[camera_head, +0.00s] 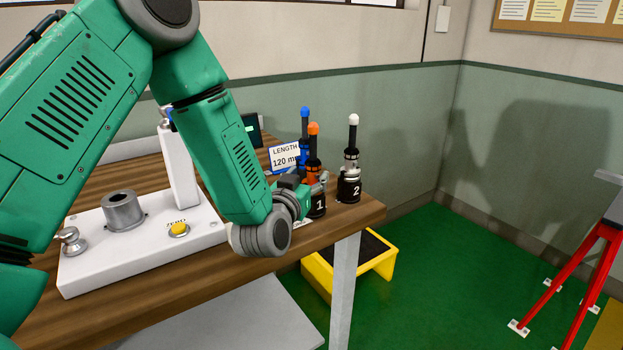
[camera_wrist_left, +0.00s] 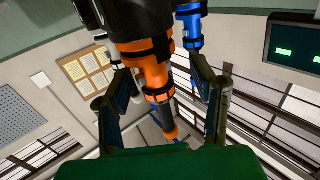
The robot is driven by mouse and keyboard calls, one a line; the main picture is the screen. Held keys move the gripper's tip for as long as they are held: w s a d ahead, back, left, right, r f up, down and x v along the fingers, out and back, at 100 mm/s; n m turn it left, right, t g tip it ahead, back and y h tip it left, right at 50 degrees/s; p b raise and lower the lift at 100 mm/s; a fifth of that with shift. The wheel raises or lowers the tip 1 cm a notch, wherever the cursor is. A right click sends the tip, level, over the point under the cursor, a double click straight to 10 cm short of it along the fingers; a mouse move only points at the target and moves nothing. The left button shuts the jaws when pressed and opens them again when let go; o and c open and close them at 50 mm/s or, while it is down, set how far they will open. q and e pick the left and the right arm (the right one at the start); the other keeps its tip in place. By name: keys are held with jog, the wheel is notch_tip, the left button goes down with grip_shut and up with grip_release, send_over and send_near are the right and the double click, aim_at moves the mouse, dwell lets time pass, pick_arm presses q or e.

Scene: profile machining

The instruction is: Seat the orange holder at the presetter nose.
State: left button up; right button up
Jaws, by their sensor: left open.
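The orange holder (camera_head: 313,148) stands upright in the black stand marked 1 (camera_head: 317,206) near the right end of the bench. In the left wrist view the orange holder (camera_wrist_left: 157,78) shows between the fingers. My left gripper (camera_head: 318,184) is open at the orange holder, with one finger on either side in the left wrist view (camera_wrist_left: 150,85); I cannot tell whether either finger touches it. The presetter (camera_head: 150,240) has a white base, a column and a grey hollow nose (camera_head: 123,210), which is empty. My right gripper is out of view.
A blue-tipped holder (camera_head: 304,122) stands just behind the orange one. A white-tipped holder (camera_head: 352,140) stands in the stand marked 2 to the right. A LENGTH sign (camera_head: 284,157) is behind. A yellow ZERO button (camera_head: 178,229) and a small knob (camera_head: 71,241) are on the base.

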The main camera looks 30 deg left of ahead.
pick_arm(q)
jog(key=shift+w+a, duration=0.15)
jog(key=shift+w, duration=1)
jog(key=shift+s+d+r, duration=0.1)
jog(key=shift+d, duration=0.25)
jog(key=c, duration=0.7)
grip_shut()
jog(key=shift+a, duration=0.2)
